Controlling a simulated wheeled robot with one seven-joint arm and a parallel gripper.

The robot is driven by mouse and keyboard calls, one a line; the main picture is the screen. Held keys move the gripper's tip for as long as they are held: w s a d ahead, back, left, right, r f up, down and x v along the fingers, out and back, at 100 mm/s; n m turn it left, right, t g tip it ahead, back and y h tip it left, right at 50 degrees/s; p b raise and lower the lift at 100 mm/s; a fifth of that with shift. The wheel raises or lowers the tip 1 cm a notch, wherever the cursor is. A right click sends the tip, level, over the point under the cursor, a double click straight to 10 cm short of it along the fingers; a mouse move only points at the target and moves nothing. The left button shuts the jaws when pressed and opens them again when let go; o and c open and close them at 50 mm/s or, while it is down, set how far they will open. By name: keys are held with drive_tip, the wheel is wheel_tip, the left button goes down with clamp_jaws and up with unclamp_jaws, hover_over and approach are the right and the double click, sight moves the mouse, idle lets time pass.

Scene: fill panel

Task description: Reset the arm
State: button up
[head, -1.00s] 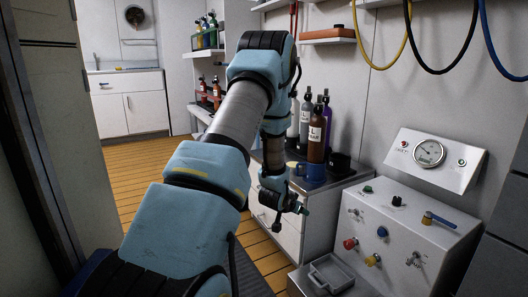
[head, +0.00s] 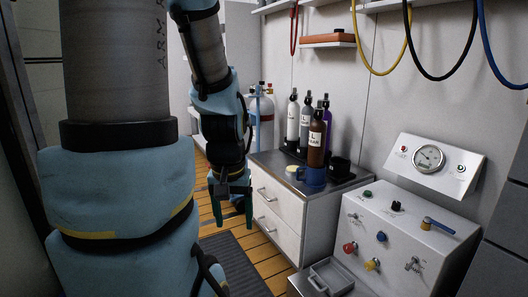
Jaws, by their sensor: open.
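My gripper (head: 232,207) hangs from my arm left of the white drawer cabinet, with its fingers pointing down above the wooden floor. The two dark green fingers are apart, with nothing seen between them. My blue and grey arm fills the left of the head view and hides much of the room behind it.
The cabinet (head: 290,221) carries several bottles (head: 317,137), a blue mug (head: 313,177) and a black cup (head: 339,167). The fill panel (head: 393,238) with knobs and a gauge (head: 429,157) stands at right. Coloured hoses (head: 407,50) hang above. A grey tray (head: 331,278) sits low in front.

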wheel_tip(320, 180, up, 33)
drive_tip(key=p, duration=3.1)
